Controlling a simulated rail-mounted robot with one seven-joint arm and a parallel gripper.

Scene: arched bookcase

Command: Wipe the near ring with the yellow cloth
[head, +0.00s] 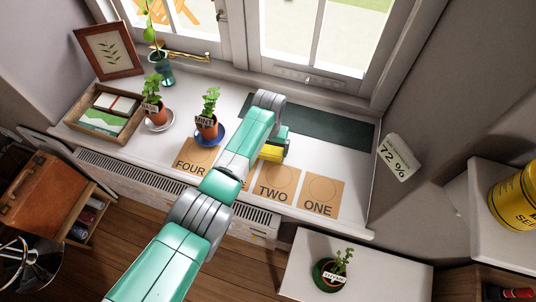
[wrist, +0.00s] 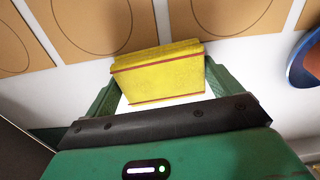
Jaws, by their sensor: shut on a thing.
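The yellow cloth (wrist: 158,75), a folded block with red edging, sits between the green fingers of my gripper (wrist: 160,84), which is shut on it. In the head view the cloth (head: 271,153) shows under my gripper (head: 276,143), over the white sill behind the row of tan cards. I cannot tell whether the cloth touches the sill. No ring mark shows clearly on the white surface; the only circles that I make out are the outlines printed on the cards. My arm hides part of the sill and most of one card.
Cards FOUR (head: 193,157), TWO (head: 276,190) and ONE (head: 322,194) line the sill's front. The mint pot (head: 207,129) on a blue saucer (head: 216,138) and the basil pot (head: 155,115) stand left. A dark green mat (head: 330,128) lies by the window. White sill right of my gripper is clear.

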